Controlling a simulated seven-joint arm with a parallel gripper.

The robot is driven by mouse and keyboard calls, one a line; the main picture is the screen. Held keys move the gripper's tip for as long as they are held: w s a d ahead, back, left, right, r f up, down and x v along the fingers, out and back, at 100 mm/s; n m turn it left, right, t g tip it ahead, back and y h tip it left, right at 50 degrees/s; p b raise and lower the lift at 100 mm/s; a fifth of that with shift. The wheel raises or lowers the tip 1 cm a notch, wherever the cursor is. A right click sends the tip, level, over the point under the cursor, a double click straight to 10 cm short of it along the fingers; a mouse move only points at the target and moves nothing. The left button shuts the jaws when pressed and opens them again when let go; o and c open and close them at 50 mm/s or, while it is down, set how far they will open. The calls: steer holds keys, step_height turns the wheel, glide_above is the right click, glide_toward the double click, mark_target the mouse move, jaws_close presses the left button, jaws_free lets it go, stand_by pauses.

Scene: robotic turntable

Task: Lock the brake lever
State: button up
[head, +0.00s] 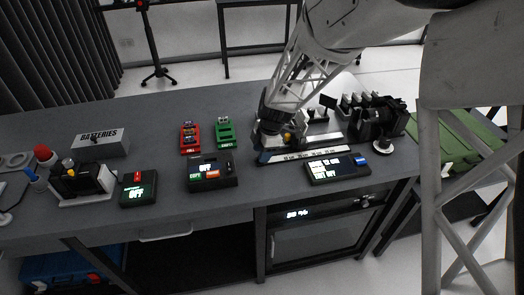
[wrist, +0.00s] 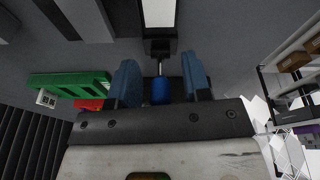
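In the wrist view, my gripper (wrist: 160,62) has its two blue fingers spread apart. A blue-ended handle on a thin rod (wrist: 160,90) sits between them, with a gap showing on each side; it looks like the brake lever, but I cannot be sure. The rod runs up to a black bracket (wrist: 160,46) with a white strip above it. In the head view, my gripper (head: 268,140) is low at the left end of a camera slider (head: 305,153). The lever is hidden there by my gripper and arm, and its position cannot be told.
A black camera (head: 380,118) stands at the slider's right. Red (head: 189,138) and green (head: 225,134) holders and a batteries box (head: 100,142) stand on the grey table.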

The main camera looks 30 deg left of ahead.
steer(key=v, duration=0.7)
steer(key=shift+r, duration=0.4)
steer(key=shift+d, duration=0.1)
steer(key=shift+w+d+r+m+g+y, duration=0.2)
steer(key=shift+d+m+y, duration=0.15)
steer(key=shift+m, duration=0.55)
steer(key=shift+w+d+r+m+g+y, duration=0.2)
steer(key=shift+m+y, duration=0.25)
steer(key=shift+m, duration=0.45)
steer(key=shift+f, duration=0.2)
steer(key=shift+x, duration=3.75)
steer(key=shift+c, duration=0.2)
